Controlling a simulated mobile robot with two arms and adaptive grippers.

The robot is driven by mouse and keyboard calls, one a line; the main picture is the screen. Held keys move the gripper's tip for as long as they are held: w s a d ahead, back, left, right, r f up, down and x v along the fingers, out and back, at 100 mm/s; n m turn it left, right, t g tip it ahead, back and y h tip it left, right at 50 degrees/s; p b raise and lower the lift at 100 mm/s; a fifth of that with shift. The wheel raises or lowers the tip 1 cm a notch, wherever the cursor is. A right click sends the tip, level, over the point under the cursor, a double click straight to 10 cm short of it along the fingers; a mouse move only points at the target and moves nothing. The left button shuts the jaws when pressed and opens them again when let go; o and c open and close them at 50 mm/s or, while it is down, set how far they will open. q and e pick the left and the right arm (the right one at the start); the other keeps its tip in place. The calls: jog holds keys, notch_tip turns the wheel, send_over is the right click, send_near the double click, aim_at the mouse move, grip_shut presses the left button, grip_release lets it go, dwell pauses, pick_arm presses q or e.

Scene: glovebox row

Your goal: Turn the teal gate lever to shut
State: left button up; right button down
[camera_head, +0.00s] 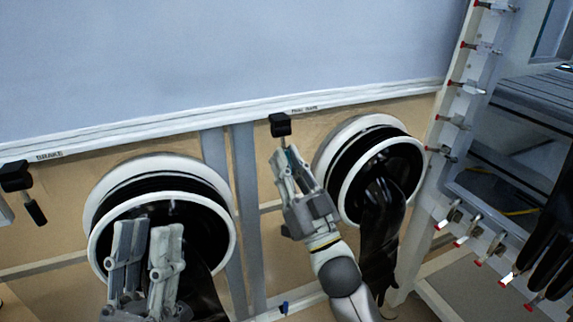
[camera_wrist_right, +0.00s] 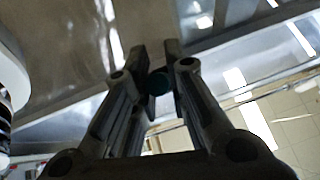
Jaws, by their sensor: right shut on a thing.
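The teal lever shows as a small teal patch (camera_head: 289,156) between my right gripper's fingers, below a black block (camera_head: 280,125) on the panel rail. My right gripper (camera_head: 286,159) is shut on the lever. Most of the lever is hidden by the fingers. My left gripper (camera_head: 148,229) is open and empty, in front of the left glove port; its fingers stand apart.
Two round glove ports with black gloves, the left (camera_head: 92,212) and the right (camera_head: 422,160), flank grey posts. Another black block with a dark handle (camera_head: 35,212) is at the far left. A white frame with red-tipped clamps (camera_head: 455,84) stands at the right.

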jog(key=c, duration=1.4)
grip_release()
jog(key=shift+c, duration=0.2)
jog(key=v, duration=1.2)
